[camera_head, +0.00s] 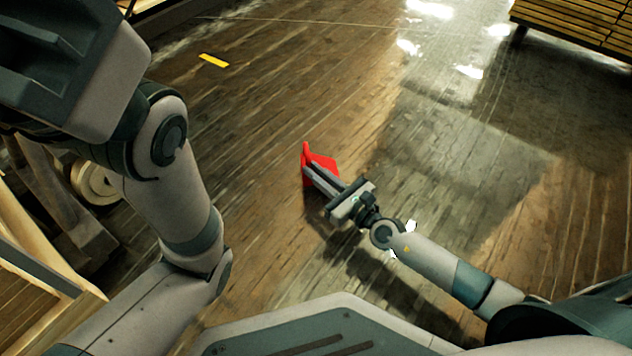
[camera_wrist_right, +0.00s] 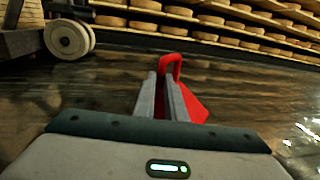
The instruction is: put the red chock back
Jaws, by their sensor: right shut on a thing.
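The red chock (camera_head: 323,162) is a wedge with an upright handle loop, seen in the head view near the middle. My right gripper (camera_head: 318,175) is shut on it, and the chock sits between and beyond the fingers. In the right wrist view the chock (camera_wrist_right: 191,104) shows beyond and right of the fingers (camera_wrist_right: 172,90), its handle rising above them. The fingers hide part of it. I cannot tell whether it touches the floor. My left arm (camera_head: 170,190) comes in at the left of the head view; its gripper fingers are not in view.
A cart wheel (camera_head: 95,182) on a wooden frame stands at the left, and also shows in the wrist view (camera_wrist_right: 68,38). Shelves of cheese wheels (camera_wrist_right: 215,20) line the back. A slatted bench (camera_head: 580,22) is at upper right. A yellow floor mark (camera_head: 213,60) lies upper left. The middle floor is clear.

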